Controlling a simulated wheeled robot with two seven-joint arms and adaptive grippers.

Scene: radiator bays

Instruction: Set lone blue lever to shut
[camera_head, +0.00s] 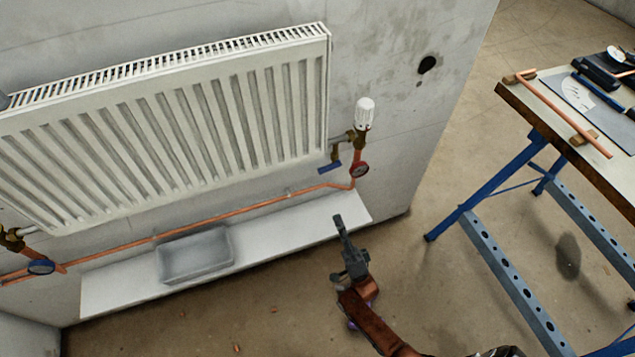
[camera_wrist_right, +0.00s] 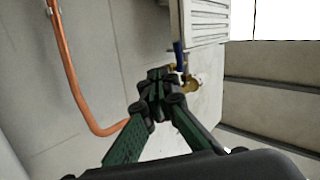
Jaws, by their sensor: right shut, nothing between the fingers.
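The blue lever (camera_head: 330,167) sits on a brass valve at the lower right corner of the radiator (camera_head: 180,125), below the white thermostatic head (camera_head: 364,113). In the head view it lies nearly level, slightly tilted. In the right wrist view the blue lever (camera_wrist_right: 179,54) stands beyond the fingertips, beside the brass fitting. My right gripper (camera_head: 340,224) is shut and empty, in front of the white ledge, below and apart from the lever. Its closed fingers also show in the right wrist view (camera_wrist_right: 158,82). My left gripper is not in view.
A copper pipe (camera_head: 250,209) runs along the wall. A grey box (camera_head: 195,255) rests on the white ledge (camera_head: 110,287). A workbench (camera_head: 540,115) stands right.

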